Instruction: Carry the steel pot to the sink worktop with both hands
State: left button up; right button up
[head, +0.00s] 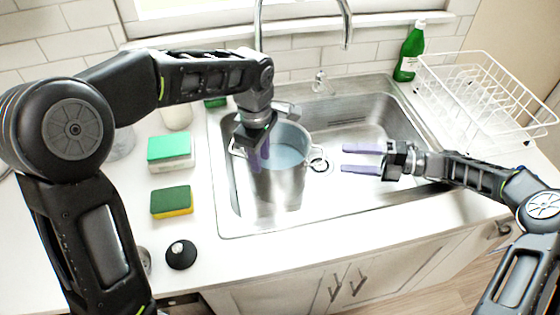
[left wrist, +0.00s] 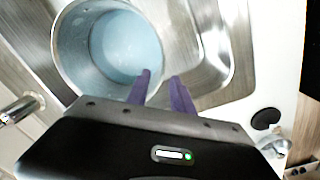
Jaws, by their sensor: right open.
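The steel pot (head: 280,188) stands upright in the left part of the sink (head: 226,205), with a pale blue surface inside. It also shows in the left wrist view (left wrist: 72,62). Its right loop handle (head: 318,159) is free; its left handle is partly hidden by my left gripper. My left gripper (head: 259,160) points down at the pot's left rim. Its purple fingers (left wrist: 160,82) are apart at the rim; whether they pinch anything is unclear. My right gripper (head: 362,159) is open and empty, right of the right handle, fingers pointing at the pot.
The sink worktop (head: 215,262) has a green-and-white sponge block (head: 170,152), a green-yellow sponge (head: 172,202) and a black round stopper (head: 181,255) at left. A faucet (head: 345,25) arches behind. A green bottle (head: 410,55) and white dish rack (head: 480,100) stand at right.

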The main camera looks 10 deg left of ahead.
aim_at(262, 184)
pick_arm(q)
jog(key=shift+s+f, duration=0.15)
notch_tip(262, 184, down, 7)
jog(key=shift+f, duration=0.15)
pick_arm(e)
jog(key=a, duration=0.8)
jog(key=shift+s+f, duration=0.2)
pick_arm(q)
jog(key=shift+c, duration=0.5)
pick_arm(e)
jog(key=shift+c, duration=0.5)
pick_arm(q)
grip_shut()
pick_arm(e)
jog(key=c, duration=0.6)
grip_shut()
pick_arm(q)
jog(key=shift+w, duration=0.2)
